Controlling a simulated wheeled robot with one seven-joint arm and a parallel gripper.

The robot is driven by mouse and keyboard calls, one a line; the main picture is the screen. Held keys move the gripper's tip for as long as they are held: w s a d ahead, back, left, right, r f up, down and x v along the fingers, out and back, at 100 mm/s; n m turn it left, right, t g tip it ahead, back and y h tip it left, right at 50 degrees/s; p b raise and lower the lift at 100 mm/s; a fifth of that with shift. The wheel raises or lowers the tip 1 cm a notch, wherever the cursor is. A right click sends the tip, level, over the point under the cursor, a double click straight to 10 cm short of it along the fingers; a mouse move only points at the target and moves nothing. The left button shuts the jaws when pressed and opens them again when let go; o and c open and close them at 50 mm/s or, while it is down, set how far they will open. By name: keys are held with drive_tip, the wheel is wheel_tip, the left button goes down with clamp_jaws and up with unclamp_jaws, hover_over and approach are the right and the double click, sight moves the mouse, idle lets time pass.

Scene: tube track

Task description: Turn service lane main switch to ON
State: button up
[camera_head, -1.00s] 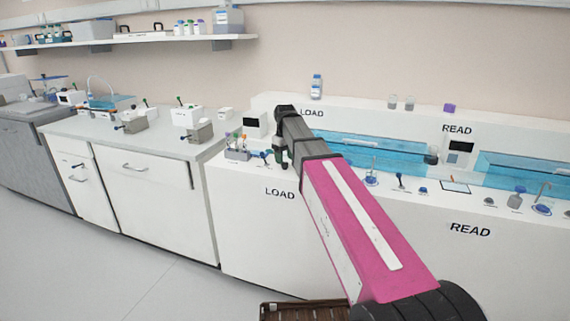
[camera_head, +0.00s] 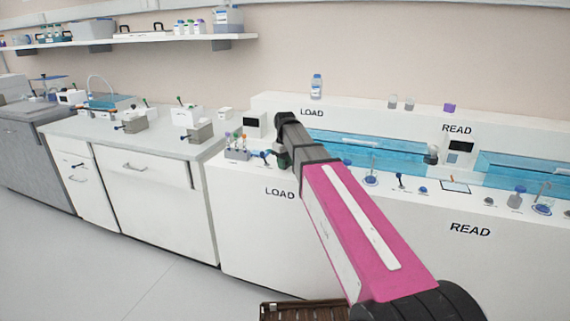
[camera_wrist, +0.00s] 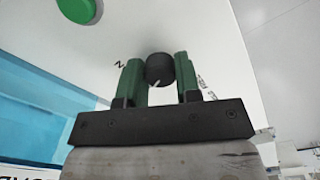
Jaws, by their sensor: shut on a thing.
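The switch is a round black knob (camera_wrist: 159,68) with a short white pointer line, set in a white panel in the wrist view. My gripper (camera_wrist: 160,75) has its two green fingers on either side of the knob, closed on it. The pointer line lies slanted at the knob's lower edge. Part of a dark label shows left of the knob, and more print shows by the right finger; the fingers cover some of it. In the head view my gripper (camera_head: 283,158) is at the left end of the LOAD bench, with the knob hidden behind my arm.
A green button (camera_wrist: 79,8) sits on the same panel, apart from the fingers. A blue channel (camera_head: 385,155) runs along the bench to the right. A tube rack (camera_head: 237,153) stands close left of my gripper. A brown crate (camera_head: 303,310) is on the floor below.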

drive_tip(key=m, duration=0.4)
drive_tip(key=shift+m, duration=2.3)
drive_tip(key=o, duration=0.9)
drive_tip(key=shift+o, duration=0.2)
drive_tip(key=shift+r, duration=0.1)
wheel_tip(320, 180, up, 11)
drive_tip(key=shift+f, duration=0.2)
